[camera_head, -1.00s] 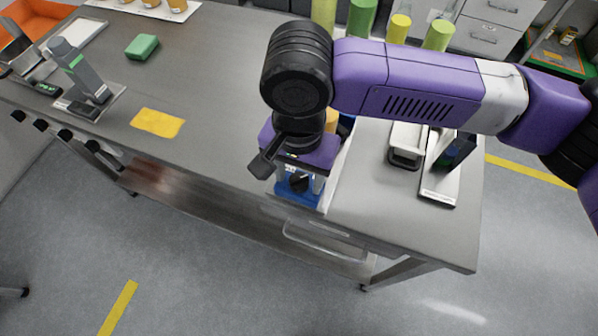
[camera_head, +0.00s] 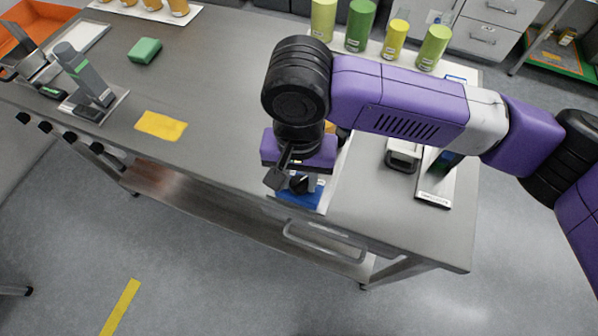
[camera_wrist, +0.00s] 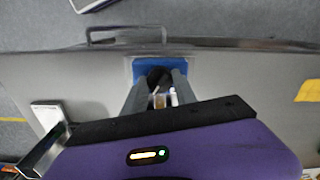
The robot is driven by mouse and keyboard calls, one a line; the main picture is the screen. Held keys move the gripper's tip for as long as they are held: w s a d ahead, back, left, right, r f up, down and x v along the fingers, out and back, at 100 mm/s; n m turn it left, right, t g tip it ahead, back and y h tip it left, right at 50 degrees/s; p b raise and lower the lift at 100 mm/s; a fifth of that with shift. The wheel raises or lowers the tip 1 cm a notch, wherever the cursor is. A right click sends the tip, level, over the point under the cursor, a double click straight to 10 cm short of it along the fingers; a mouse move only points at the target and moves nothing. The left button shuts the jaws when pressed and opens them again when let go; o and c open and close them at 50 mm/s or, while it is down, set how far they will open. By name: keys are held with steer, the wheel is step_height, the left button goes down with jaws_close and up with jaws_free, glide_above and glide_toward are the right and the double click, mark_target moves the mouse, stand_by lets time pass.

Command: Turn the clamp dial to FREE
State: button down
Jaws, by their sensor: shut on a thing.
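The clamp dial is a small black knob (camera_head: 298,184) on the front of the blue-based filler (camera_head: 302,198), at the front edge of the steel table. In the wrist view the dark knob (camera_wrist: 158,76) sits between my two grey fingers, in front of the blue base (camera_wrist: 142,68). My gripper (camera_wrist: 159,88) is shut on the dial. In the head view my purple gripper body (camera_head: 302,150) hides most of the filler. No dial markings or FREE label can be read.
A scale-like device (camera_head: 434,188) stands at right. Green and yellow cylinders (camera_head: 360,25) stand at the back. A rail handle (camera_head: 325,240) runs below the front edge.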

steer(key=n+p, duration=0.1)
steer(key=n, duration=0.1)
steer(key=n+p, duration=0.1)
steer(key=shift+r+n, duration=0.2)
steer(key=shift+n, duration=0.2)
steer(key=n+p, duration=0.1)
steer(key=n, duration=0.2)
steer(key=shift+f+n+p, duration=0.1)
steer(key=shift+n+p, duration=0.2)
steer(key=n, duration=0.3)
steer(key=shift+n+p, duration=0.3)
steer(key=shift+p, duration=0.1)
steer(key=shift+n, duration=2.2)
steer(key=c, duration=1)
jaws_free()
